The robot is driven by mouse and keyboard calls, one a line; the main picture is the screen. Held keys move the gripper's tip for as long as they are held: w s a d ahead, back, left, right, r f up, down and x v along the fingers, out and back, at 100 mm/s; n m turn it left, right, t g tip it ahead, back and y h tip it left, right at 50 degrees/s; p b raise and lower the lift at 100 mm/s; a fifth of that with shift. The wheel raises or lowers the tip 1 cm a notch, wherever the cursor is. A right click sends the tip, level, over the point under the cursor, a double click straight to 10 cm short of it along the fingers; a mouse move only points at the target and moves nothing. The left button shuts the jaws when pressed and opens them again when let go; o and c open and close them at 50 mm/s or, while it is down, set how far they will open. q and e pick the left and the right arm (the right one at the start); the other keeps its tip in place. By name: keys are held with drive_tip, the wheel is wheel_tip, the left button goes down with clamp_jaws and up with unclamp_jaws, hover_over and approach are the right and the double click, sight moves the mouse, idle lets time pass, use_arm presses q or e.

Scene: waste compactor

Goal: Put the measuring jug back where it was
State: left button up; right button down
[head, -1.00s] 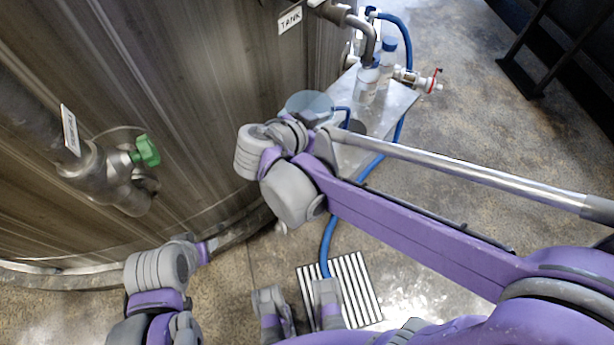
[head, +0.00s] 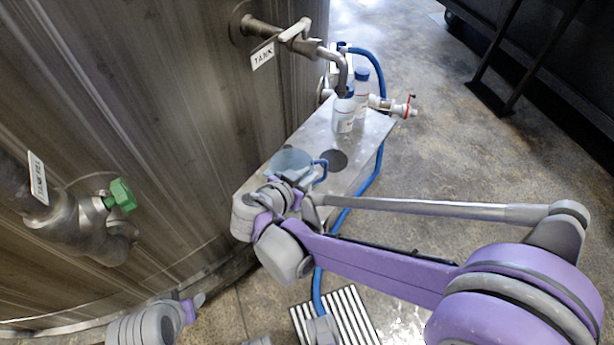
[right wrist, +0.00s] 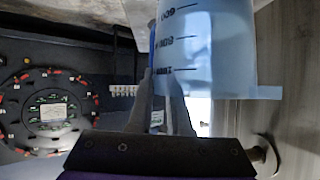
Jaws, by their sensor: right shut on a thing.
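The measuring jug (head: 290,161) is a translucent bluish vessel with a blue handle, seen from above at the near end of the metal bench. My right gripper (head: 308,190) is just in front of it, shut on the jug. In the right wrist view the jug (right wrist: 205,45) shows dark graduation marks, and the fingers (right wrist: 162,92) close at its handle side. I cannot tell whether the jug touches the bench. A dark round spot (head: 333,160) lies on the bench to the right of the jug. Part of my left arm shows at lower left; its jaws cannot be made out.
The metal bench (head: 352,168) carries white bottles with blue caps (head: 344,112) near a pipe outlet. A blue hose (head: 372,187) runs down its right side. The large tank (head: 130,80) stands close on the left, with a green-handled valve (head: 122,194). A floor grate (head: 345,305) lies below.

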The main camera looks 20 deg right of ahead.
drive_tip(key=shift+f, duration=0.2)
drive_tip(key=c, duration=1.2)
unclamp_jaws()
drive_tip(key=shift+c, duration=0.2)
drive_tip(key=o, duration=0.4)
